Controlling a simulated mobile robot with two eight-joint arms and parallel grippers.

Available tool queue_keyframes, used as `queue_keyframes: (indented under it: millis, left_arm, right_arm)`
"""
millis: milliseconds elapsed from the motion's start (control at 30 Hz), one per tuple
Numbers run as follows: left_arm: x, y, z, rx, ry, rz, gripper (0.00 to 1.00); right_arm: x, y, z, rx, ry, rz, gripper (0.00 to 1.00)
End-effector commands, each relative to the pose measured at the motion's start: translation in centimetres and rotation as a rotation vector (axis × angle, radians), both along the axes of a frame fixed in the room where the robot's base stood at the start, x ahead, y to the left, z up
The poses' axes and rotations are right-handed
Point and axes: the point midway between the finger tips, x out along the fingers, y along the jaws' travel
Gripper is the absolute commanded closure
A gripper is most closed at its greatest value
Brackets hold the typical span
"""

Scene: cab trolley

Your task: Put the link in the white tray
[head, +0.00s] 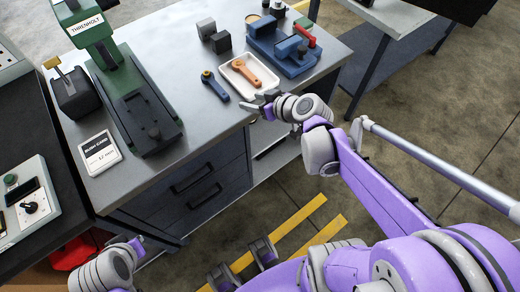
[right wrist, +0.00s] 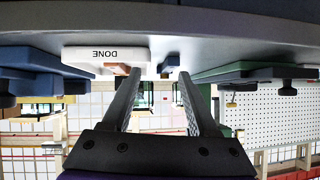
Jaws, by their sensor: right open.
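The white tray (head: 226,74) lies on the grey bench with an orange link (head: 242,70) inside it. Its wall marked DONE shows upside down in the right wrist view (right wrist: 84,54). A dark blue link (head: 215,87) with a yellowish end lies on the bench just left of the tray, outside it. A small blue piece, apparently this link, shows between my fingers in the right wrist view (right wrist: 168,64). My right gripper (head: 259,104) is open and empty at the bench's front edge, near the tray. My left gripper (head: 138,244) is low at the left; its jaws are unclear.
A blue vise (head: 281,50) with a red handle stands right of the tray. A green press (head: 140,112) and a white card (head: 100,153) are on the left. Bare bench lies between the press and the blue link.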

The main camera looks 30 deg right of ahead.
Motion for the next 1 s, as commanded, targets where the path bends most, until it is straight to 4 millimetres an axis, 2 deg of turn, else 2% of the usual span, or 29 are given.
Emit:
queue_keyframes:
  millis: [33,133,233,300,400,533,833,1000]
  left_arm:
    - [0.0,0.0,0.0,0.000,0.000,0.000,1.00]
    - [0.0,0.0,0.0,0.000,0.000,0.000,1.00]
    - [0.0,0.0,0.0,0.000,0.000,0.000,1.00]
    - [0.0,0.0,0.0,0.000,0.000,0.000,1.00]
    - [0.0,0.0,0.0,0.000,0.000,0.000,1.00]
    - [0.0,0.0,0.0,0.000,0.000,0.000,1.00]
    - [0.0,0.0,0.1,0.000,-0.001,0.000,1.00]
    - [0.6,0.0,2.8,0.000,-0.012,0.000,1.00]
  right_arm:
    - [-1.9,3.2,-0.8,0.011,0.083,0.036,0.40]
    - [-6.3,7.3,-2.6,0.011,0.259,0.048,0.40]
    - [-10.5,9.1,-4.1,-0.025,0.399,0.015,0.40]
    - [-12.9,9.5,-4.7,-0.058,0.464,-0.022,0.40]
    - [-15.1,9.3,-5.2,-0.098,0.515,-0.074,0.40]
    - [-16.3,8.9,-5.4,-0.125,0.537,-0.115,0.40]
    - [-16.3,8.8,-5.3,-0.128,0.538,-0.122,0.40]
    - [-15.6,8.8,-2.7,-0.127,0.526,-0.123,0.40]
